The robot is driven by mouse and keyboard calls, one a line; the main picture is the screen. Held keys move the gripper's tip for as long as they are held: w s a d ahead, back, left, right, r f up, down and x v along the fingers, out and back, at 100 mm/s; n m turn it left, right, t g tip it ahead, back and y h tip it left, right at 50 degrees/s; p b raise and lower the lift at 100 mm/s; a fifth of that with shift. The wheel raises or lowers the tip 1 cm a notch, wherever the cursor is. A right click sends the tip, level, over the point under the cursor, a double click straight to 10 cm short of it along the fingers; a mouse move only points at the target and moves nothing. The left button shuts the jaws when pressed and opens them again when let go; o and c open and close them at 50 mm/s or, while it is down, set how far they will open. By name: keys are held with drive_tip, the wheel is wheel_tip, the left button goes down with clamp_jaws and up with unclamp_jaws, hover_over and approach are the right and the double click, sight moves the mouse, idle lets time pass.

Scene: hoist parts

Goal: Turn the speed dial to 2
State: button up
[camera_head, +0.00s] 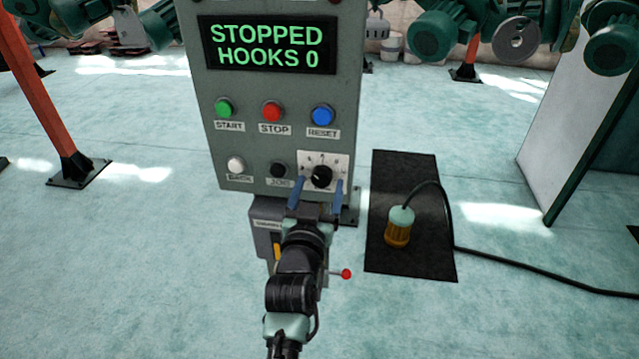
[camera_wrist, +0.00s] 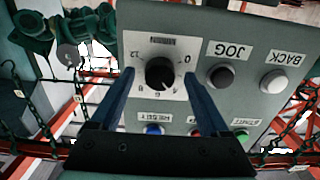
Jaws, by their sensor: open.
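The speed dial is a black round knob (camera_head: 321,177) on a white scale plate at the lower right of the grey control panel (camera_head: 235,100). In the wrist view, which shows the panel upside down, the knob (camera_wrist: 160,73) sits between the finger ends. A 0 is printed at the plate's right there and a 12 at its left; I cannot tell which mark the knob points to. My gripper (camera_head: 318,188) is open, its two blue fingers on either side of the knob, with gaps visible in the wrist view (camera_wrist: 158,78). I cannot tell how deep the fingertips reach.
The display (camera_head: 268,46) reads STOPPED, HOOKS 0. A black JOG button (camera_head: 278,170) is just left of the dial; a blue RESET button (camera_head: 322,116) is above it. An orange and teal pendant (camera_head: 399,227) with a cable stands on a dark mat (camera_head: 410,262) to the right.

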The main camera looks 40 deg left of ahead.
drive_tip(key=shift+w+a, duration=0.15)
drive_tip(key=shift+w, duration=0.1)
drive_tip(key=shift+c, duration=0.2)
clamp_jaws()
idle(0.3)
drive_tip(key=n, duration=0.4)
drive_tip(key=shift+n+p, duration=0.3)
drive_tip(key=shift+n, duration=1.5)
